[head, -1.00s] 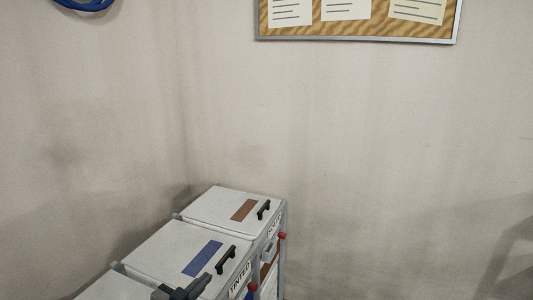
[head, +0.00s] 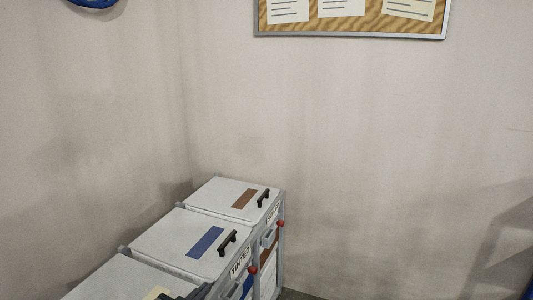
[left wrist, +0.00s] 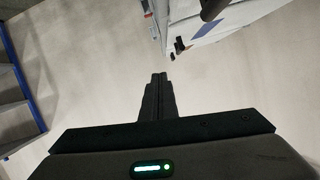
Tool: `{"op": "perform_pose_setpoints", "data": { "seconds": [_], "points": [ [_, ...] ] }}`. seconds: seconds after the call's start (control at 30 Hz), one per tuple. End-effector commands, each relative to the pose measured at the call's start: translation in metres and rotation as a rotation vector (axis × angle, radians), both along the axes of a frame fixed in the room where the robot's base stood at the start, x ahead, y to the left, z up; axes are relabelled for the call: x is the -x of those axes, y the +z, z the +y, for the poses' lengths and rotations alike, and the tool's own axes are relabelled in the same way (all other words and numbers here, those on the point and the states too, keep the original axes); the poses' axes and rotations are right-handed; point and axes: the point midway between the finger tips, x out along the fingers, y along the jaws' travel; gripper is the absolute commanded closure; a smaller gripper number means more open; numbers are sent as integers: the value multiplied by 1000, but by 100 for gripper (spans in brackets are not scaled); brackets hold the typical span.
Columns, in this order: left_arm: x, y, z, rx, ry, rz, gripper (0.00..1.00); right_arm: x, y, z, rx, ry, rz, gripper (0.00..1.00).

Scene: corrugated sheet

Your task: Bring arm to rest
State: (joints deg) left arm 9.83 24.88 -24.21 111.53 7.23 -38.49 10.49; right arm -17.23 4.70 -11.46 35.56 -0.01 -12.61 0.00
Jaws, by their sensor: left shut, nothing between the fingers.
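My left gripper (head: 192,293) shows only as a dark piece at the bottom edge of the head view, over the front edge of the nearest white bin. In the left wrist view its fingers (left wrist: 159,76) are together, with nothing between them. They point towards open floor, apart from the bins at the top right. My right gripper is not in view.
A row of white lidded bins (head: 166,240) with black handles stands in a grey frame along the left wall. A cork board (head: 350,18) hangs above. In the left wrist view, a blue-edged rack (left wrist: 20,85) stands at the left; the middle floor is clear.

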Motion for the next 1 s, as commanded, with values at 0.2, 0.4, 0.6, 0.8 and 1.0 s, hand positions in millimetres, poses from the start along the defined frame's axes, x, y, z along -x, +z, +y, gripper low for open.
{"op": "perform_pose_setpoints", "data": {
  "seconds": [0.2,0.4,0.6,0.8,1.0],
  "points": [
    [32,-27,-2,-5,26,85,100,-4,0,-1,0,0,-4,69],
    [80,-59,0,-19,65,203,100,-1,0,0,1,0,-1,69],
    [169,-104,9,-45,131,415,100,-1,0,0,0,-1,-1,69],
    [263,-133,25,-79,198,628,100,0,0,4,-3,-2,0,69],
    [323,-142,34,-99,237,761,100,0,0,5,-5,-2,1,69]
  ]
}}
